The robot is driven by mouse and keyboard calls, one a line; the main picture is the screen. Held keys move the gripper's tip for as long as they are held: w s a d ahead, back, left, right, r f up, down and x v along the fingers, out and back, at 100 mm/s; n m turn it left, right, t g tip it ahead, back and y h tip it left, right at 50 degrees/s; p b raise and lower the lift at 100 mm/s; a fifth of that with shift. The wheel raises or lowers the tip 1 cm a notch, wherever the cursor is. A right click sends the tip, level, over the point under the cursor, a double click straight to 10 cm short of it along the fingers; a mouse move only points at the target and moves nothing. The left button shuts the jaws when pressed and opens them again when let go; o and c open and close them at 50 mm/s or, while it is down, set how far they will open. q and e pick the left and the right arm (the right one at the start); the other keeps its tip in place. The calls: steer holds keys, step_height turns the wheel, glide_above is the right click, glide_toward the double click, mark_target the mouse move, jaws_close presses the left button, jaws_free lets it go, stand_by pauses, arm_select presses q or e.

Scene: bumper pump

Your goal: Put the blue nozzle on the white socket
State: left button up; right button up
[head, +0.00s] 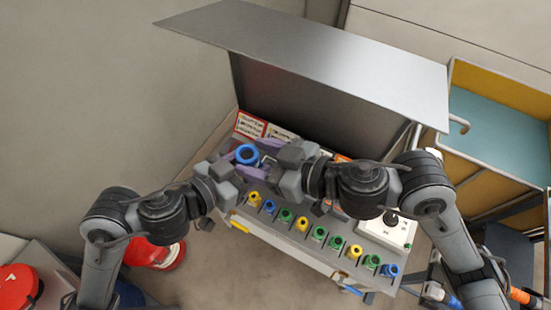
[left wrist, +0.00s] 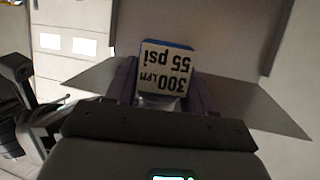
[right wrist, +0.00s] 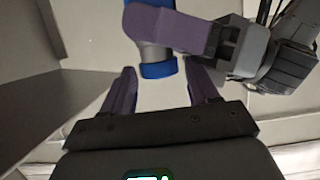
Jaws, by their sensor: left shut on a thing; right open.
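The blue nozzle (head: 247,154) shows in the head view as a blue ring between my two grippers, above the back of the pump panel. My left gripper (head: 237,160) is shut on it. In the left wrist view, the nozzle's flat label (left wrist: 165,70), reading 300 LPM 55 psi, sits between the purple fingers. My right gripper (head: 270,147) is close beside it. In the right wrist view, the nozzle's blue collar (right wrist: 158,70) is near the gap between my right gripper's open fingers (right wrist: 163,82), and contact cannot be told. I cannot pick out the white socket.
The pump panel (head: 300,245) carries a row of several yellow, blue and green caps (head: 286,215). A white box with a black knob (head: 388,228) is at its right. A grey raised lid (head: 330,60) overhangs the back. An open yellow-sided compartment (head: 490,150) is at right.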

steer(key=shift+w+a+f, duration=0.15)
steer(key=shift+w+a, duration=0.1)
steer(key=shift+a, duration=0.2)
steer(key=shift+c, duration=0.4)
steer(key=c, duration=0.7)
arm_select(q)
steer(key=o, duration=0.8)
arm_select(e)
steer(key=shift+c, duration=1)
arm_select(q)
steer(key=o, duration=0.5)
steer(key=shift+f, duration=0.1)
